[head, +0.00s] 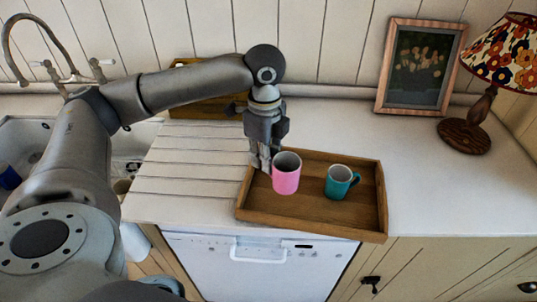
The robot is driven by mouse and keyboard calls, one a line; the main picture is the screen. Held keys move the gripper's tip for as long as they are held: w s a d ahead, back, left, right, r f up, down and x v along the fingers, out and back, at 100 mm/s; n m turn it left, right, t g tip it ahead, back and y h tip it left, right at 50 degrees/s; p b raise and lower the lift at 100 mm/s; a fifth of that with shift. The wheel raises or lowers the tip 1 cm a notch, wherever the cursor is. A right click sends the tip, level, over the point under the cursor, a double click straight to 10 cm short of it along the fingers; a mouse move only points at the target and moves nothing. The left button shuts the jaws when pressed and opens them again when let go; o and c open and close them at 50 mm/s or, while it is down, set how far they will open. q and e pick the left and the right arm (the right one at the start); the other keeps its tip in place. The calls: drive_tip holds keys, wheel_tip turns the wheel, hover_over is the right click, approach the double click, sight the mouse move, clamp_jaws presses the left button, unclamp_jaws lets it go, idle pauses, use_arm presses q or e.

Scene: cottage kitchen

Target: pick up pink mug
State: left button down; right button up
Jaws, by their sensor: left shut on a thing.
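A pink mug (286,178) stands upright at the left part of a wooden tray (311,210) on the counter. My left gripper (264,165) reaches down over the tray's left side and is shut on the pink mug at its left side. The mug's handle is hidden by the fingers or out of sight. I cannot tell whether the mug touches the tray floor. My right gripper is not in view.
A teal mug (339,181) stands on the tray right of the pink mug. A picture frame (419,68) and a lamp (467,135) stand at the back right. A wooden board or box (207,108) is behind my arm. A sink (128,145) is at the left. The white counter right of the tray is clear.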

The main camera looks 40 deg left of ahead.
sight(280, 171)
use_arm(q)
drive_tip(key=s+d+r+b, duration=0.1)
drive_tip(key=s+d+r, duration=0.1)
drive_tip(key=s, duration=0.3)
drive_tip(key=shift+s+d+r, duration=0.2)
drive_tip(key=shift+s+r, duration=0.15)
drive_tip(key=shift+r, duration=0.05)
idle(0.5)
